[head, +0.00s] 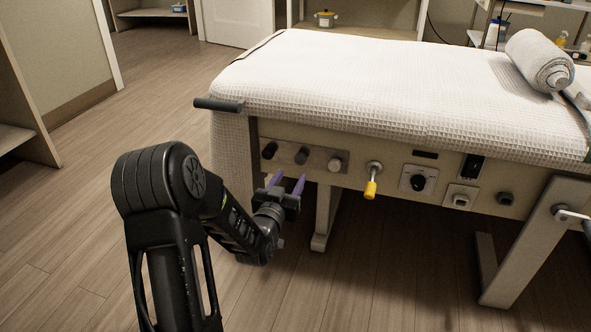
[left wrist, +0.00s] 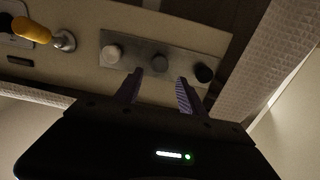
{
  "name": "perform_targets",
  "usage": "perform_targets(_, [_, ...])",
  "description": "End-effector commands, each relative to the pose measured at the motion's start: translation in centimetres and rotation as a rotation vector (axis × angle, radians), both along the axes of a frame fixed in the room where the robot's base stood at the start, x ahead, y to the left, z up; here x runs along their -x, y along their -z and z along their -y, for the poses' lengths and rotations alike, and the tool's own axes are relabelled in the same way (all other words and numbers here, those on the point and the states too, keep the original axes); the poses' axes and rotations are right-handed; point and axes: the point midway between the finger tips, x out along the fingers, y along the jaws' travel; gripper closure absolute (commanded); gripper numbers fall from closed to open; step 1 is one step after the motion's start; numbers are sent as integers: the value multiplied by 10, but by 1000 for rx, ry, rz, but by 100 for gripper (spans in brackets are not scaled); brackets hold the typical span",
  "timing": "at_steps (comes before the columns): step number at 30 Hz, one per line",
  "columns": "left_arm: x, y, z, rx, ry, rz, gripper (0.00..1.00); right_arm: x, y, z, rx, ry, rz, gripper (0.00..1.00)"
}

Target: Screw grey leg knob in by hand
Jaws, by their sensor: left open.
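Three round knobs sit in a row on a metal plate on the side panel of the bed. In the head view they are a black knob (head: 270,150), a dark grey knob (head: 302,156) in the middle and a pale grey knob (head: 335,164). The left wrist view also shows the dark grey knob (left wrist: 160,62), the pale one (left wrist: 111,54) and the black one (left wrist: 204,73). My left gripper (head: 287,181) has purple fingers. It is open and empty, below and in front of the plate. In the left wrist view its fingers (left wrist: 159,88) point toward the middle knob, apart from it. My right gripper is out of view.
A yellow-handled lever (head: 371,186), a black dial (head: 418,181) and sockets sit further right on the panel. A black bar (head: 219,104) sticks out at the bed's left corner. A rolled towel (head: 540,60) lies on the bed. The wooden floor (head: 75,235) at left is clear.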

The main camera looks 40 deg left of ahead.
Motion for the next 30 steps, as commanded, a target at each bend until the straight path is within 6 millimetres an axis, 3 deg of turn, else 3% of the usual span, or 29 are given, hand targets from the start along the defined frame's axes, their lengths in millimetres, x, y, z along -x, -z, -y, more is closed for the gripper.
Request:
perform_targets(27, [-66,0,-22,1,1,0,53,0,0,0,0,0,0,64])
perform_targets(30, [-66,0,-22,1,1,-1,53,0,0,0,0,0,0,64])
